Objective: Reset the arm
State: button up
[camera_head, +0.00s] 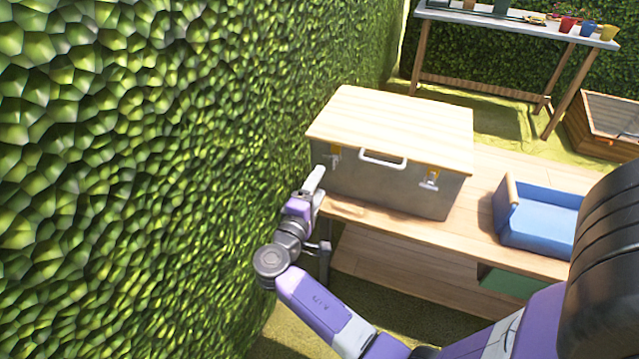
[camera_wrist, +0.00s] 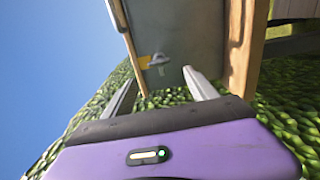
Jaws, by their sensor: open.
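My arm, purple and grey, reaches from the lower right toward the hedge in the head view. My gripper (camera_head: 316,184) is at the left front corner of a metal box with a wooden lid. In the wrist view my gripper (camera_wrist: 160,92) has its two fingers spread apart with nothing between them. The box (camera_head: 385,185) stands on a wooden bench, its lid shut. Its side and a latch show ahead of the fingers in the wrist view (camera_wrist: 180,45). Whether a finger touches the box I cannot tell.
A leafy hedge (camera_head: 180,150) rises close on the left of my arm. A blue open bin (camera_head: 540,220) sits on the bench (camera_head: 480,225) to the right. A table (camera_head: 520,27) with coloured pots and a wooden planter (camera_head: 605,125) stand at the back.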

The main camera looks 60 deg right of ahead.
dwell(0.4)
jog(key=w+a+f+n+t+y, duration=0.2)
jog(key=w+a+f+t+y, duration=0.1)
jog(key=w+a+t+y, duration=0.35)
jog(key=s+a+t+y+p, duration=0.1)
jog(key=s+a+t+y, duration=0.15)
jog(key=a, duration=0.45)
jog(key=s+a+t+y+p, duration=0.1)
jog(key=s+a+t+y, duration=0.2)
jog(key=a, duration=0.4)
jog(key=s+a+r+m+y+p, duration=0.1)
jog(key=s+a+r, duration=0.3)
jog(key=s, duration=0.4)
jog(key=s+a+r+m+t+y+p, duration=0.1)
jog(key=s+a+r+y+p, duration=0.1)
jog(key=s+a+r, duration=0.3)
jog(key=s+a+r+m+y+p, duration=0.1)
jog(key=s+a+r+y+p, duration=0.1)
jog(key=s+r, duration=0.5)
jog(key=shift+s+a+t+y, duration=0.3)
jog(key=shift+s+a+y, duration=0.2)
jog(key=shift+s+a, duration=1.1)
